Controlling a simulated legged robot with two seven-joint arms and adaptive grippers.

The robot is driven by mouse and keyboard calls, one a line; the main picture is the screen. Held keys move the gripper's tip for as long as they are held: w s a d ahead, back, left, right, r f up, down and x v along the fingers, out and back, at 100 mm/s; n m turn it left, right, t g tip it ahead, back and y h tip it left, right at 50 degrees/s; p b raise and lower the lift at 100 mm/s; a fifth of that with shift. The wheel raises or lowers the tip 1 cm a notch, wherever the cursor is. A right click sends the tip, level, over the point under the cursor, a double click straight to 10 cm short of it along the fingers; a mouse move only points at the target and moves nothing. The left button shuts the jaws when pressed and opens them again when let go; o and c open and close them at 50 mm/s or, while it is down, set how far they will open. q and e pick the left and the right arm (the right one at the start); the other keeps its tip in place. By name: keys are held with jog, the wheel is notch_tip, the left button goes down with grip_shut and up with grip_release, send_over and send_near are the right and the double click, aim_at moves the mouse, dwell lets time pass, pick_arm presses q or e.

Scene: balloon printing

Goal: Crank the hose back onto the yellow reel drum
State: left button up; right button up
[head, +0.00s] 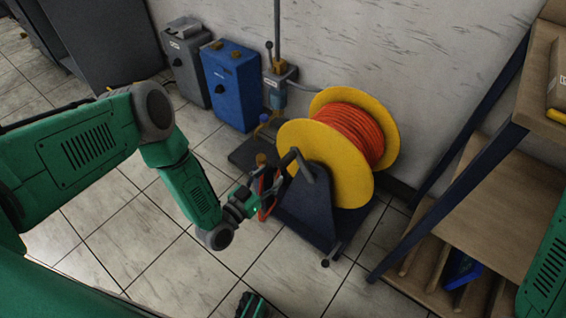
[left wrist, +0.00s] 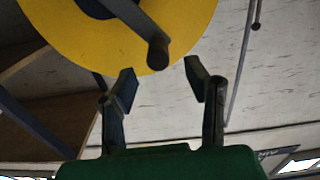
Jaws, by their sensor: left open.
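The yellow reel drum (head: 385,118) stands on a dark stand near the wall, with orange hose (head: 345,125) wound between its flanges. A dark crank (head: 302,164) is on its near side, and its handle end shows in the left wrist view (left wrist: 158,53). My left gripper (head: 268,186) is open just beside the crank. In the left wrist view its spread fingers (left wrist: 160,86) flank the handle end, which appears slightly beyond the fingertips; contact is not visible. A dark green-and-black part (head: 250,305) at the bottom edge may be my right gripper; its jaws are not clear.
A blue box (head: 232,85) and a grey box (head: 187,62) stand along the wall beside a pipe. A wooden shelf unit (head: 480,200) with dark posts is close on the right. Tiled floor (head: 150,265) is clear in front.

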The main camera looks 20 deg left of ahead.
aim_at(284, 164)
pick_arm(q)
jog(key=b+x, duration=0.1)
jog(key=x, duration=0.5)
jog(key=shift+d, duration=0.15)
jog(key=shift+w+d+b, duration=0.15)
jog(key=shift+w+b, duration=0.2)
jog(key=shift+w, duration=0.15)
grip_shut()
